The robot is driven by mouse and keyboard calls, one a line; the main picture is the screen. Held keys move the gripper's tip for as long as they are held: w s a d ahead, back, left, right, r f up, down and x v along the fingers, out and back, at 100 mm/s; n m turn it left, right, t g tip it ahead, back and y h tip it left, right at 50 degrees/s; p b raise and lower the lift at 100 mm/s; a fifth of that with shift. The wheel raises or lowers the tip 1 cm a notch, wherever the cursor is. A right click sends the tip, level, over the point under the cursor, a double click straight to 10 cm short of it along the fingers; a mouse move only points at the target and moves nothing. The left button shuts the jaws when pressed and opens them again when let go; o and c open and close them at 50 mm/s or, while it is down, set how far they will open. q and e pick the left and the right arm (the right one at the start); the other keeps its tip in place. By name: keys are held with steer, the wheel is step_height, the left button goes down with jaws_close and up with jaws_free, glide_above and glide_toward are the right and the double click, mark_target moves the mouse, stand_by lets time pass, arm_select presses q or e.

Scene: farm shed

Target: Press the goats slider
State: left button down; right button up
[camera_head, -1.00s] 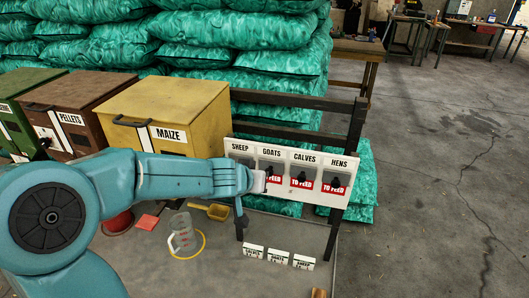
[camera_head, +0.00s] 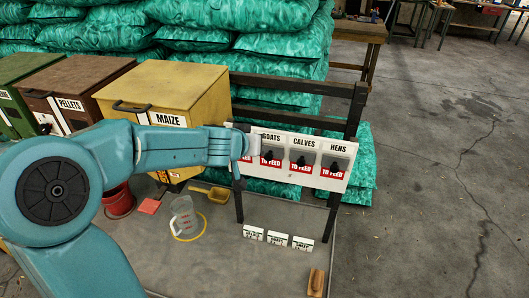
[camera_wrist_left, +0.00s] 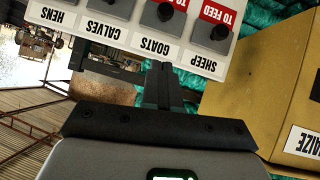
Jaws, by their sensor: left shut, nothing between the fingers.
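The white slider panel (camera_head: 287,172) carries columns for sheep, goats, calves and hens. The goats slider (camera_head: 268,154) is a black knob above a red "TO FEED" patch; the goats knob also shows in the left wrist view (camera_wrist_left: 165,12), where the panel is upside down. My left gripper (camera_head: 250,146) is shut and empty at the panel's upper left, hiding most of the sheep column in the head view. In the wrist view its fingers (camera_wrist_left: 158,75) point at the panel's top edge by the goats label (camera_wrist_left: 152,46); contact cannot be told. My right gripper is not in view.
The sheep slider (camera_wrist_left: 220,32) is beside the goats one; the calves (camera_head: 302,161) and hens (camera_head: 336,167) sliders are to the right. A yellow maize bin (camera_head: 180,85) stands left of the panel. A clear jug (camera_head: 184,218), a scoop (camera_head: 210,193) and small white cards (camera_head: 278,238) lie below.

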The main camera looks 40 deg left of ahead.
arm_select(q)
glide_toward(270, 151)
steer(key=w+a+r, duration=0.1)
steer(key=w, duration=0.1)
steer(key=f+b, duration=0.1)
steer(key=b, duration=0.1)
steer(key=w+f+b, duration=0.1)
steer(key=f, duration=0.1)
steer(key=shift+w+f+b, duration=0.1)
steer(key=shift+f+b, duration=0.2)
steer(key=shift+b, duration=0.1)
steer(key=shift+w+a, duration=0.1)
steer(key=shift+a, duration=0.05)
step_height(270, 151, down, 6)
steer(key=b, duration=0.4)
steer(key=shift+r+b, duration=0.2)
steer(key=shift+b, duration=0.1)
